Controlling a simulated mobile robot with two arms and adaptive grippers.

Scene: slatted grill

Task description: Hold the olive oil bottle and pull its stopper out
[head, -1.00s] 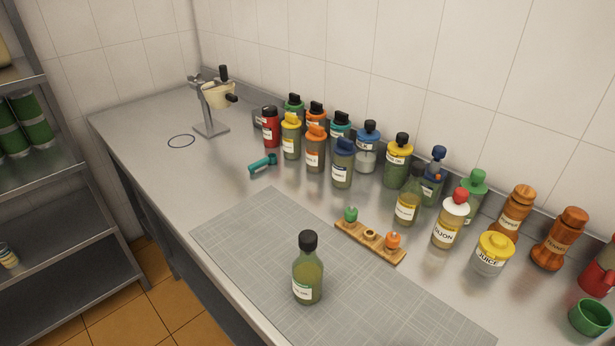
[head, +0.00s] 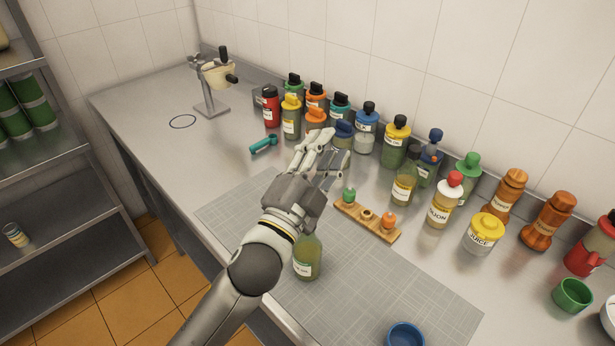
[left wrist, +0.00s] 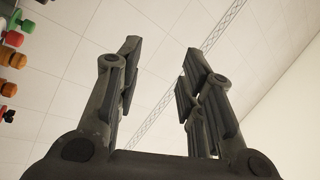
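The olive oil bottle (head: 307,262) is a green bottle with a white label, standing upright on the grey mat in the head view. Its neck and black stopper are hidden behind my left gripper. My left gripper (head: 322,150) is between the head camera and the bottle, fingers pointing away toward the rear row of bottles. In the left wrist view my left gripper (left wrist: 160,75) has its two fingers spread apart with nothing between them. My right gripper is in neither view.
Several condiment bottles line the wall behind. A blue cup (head: 405,335) stands at the front and a green cup (head: 572,295) at the right. The counter's left part is mostly clear.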

